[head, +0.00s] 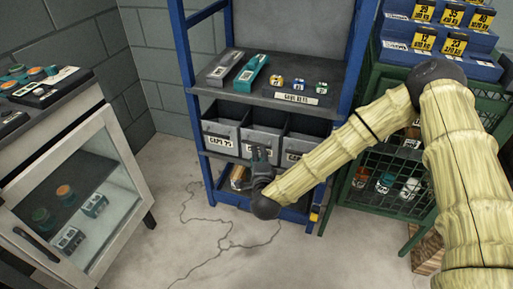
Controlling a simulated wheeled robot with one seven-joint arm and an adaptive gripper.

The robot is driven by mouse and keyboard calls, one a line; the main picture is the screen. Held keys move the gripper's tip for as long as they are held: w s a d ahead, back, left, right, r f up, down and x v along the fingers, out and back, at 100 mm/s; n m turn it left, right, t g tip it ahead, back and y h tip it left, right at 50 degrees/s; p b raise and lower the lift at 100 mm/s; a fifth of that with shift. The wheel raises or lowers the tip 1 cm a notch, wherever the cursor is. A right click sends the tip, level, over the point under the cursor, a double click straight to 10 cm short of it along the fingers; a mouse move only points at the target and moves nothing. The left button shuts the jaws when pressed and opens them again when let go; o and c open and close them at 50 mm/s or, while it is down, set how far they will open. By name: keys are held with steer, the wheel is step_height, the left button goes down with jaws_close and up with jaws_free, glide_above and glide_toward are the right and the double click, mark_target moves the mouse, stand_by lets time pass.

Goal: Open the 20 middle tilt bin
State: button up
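Three grey tilt bins sit side by side on a shelf of the blue rack. The middle tilt bin (262,137) stands between the left bin (220,128) and the right bin (303,146). All three fronts look level with one another. My gripper (259,153) is in front of the middle bin's lower front and hides much of its label. I cannot tell whether it touches the bin or whether its dark fingers are open or shut. My forearm crosses in front of the right bin and covers part of it.
The blue rack (183,60) holds boxes and small jars above the bins. A low tray (231,197) is below. A white cabinet (85,190) with a glass door stands left, a green mesh cage (342,205) right. The cracked floor (215,250) is clear.

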mark_target(263, 139)
steer(key=w+f, duration=0.1)
steer(key=w, duration=0.6)
steer(key=shift+w+a+f+b, duration=0.15)
steer(key=shift+a+f+b, duration=0.1)
steer(key=shift+a+b, duration=0.15)
jaws_close()
